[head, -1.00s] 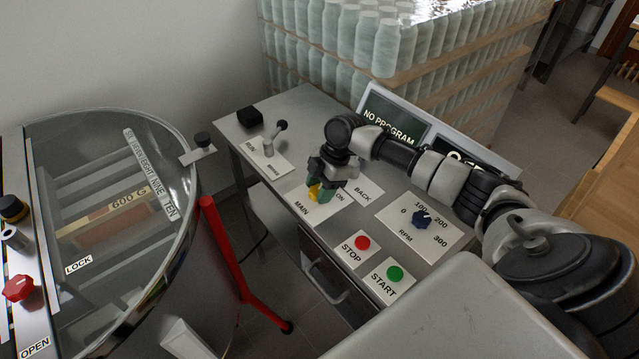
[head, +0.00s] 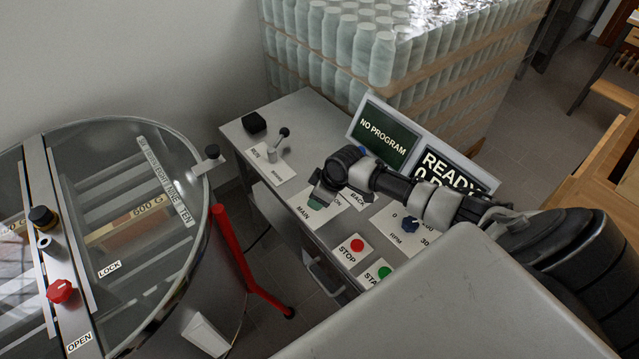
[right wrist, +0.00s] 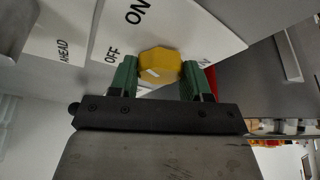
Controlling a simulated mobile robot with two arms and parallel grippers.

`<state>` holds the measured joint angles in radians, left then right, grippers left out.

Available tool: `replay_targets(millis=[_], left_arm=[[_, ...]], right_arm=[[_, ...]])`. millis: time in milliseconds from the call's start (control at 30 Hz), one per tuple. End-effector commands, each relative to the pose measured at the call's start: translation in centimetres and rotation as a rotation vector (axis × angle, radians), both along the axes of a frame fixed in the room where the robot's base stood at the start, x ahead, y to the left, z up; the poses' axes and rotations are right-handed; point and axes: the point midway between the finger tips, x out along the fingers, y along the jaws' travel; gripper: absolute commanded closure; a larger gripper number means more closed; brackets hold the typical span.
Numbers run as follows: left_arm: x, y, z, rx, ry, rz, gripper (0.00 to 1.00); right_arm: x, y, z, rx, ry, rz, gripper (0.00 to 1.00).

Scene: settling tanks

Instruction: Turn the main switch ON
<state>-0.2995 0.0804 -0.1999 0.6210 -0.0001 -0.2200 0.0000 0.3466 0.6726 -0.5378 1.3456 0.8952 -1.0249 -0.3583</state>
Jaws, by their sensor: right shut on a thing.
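The main switch's yellow knob (right wrist: 160,65) shows in the right wrist view between the two green fingers of my right gripper (right wrist: 160,80), which is shut on it. A short white mark shows on the knob. The knob sits on a white plate (right wrist: 110,35) with the words OFF and ON. In the head view my right gripper (head: 317,200) is over the MAIN plate (head: 304,213) and hides the knob. The right screen (head: 445,172) reads READY. My left gripper is not in view.
The left screen (head: 384,135) reads NO PROGRAM. A lever (head: 278,145) stands further back. A round glass-lidded tank (head: 120,230) is at left.

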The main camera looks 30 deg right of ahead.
Motion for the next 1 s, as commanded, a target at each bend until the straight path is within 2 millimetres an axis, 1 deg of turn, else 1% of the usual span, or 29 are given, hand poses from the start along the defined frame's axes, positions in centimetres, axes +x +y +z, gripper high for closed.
replay_targets(millis=[33, 300, 567, 967, 1000], left_arm=[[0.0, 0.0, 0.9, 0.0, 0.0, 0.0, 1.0], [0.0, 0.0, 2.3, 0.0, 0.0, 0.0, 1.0], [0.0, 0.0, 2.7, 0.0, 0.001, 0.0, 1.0], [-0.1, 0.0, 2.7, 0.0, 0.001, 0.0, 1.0], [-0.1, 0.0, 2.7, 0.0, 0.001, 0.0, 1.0]], right_arm=[[-0.1, 0.1, 0.4, 0.0, 0.001, -0.031, 0.76], [-0.1, 0.1, 0.2, -0.001, 0.002, -0.163, 0.76], [0.0, 0.1, 0.0, -0.001, 0.002, -0.214, 0.76], [0.0, 0.0, 0.0, 0.001, 0.002, -0.22, 0.76], [0.0, 0.0, 0.0, 0.001, 0.002, -0.22, 0.48]])
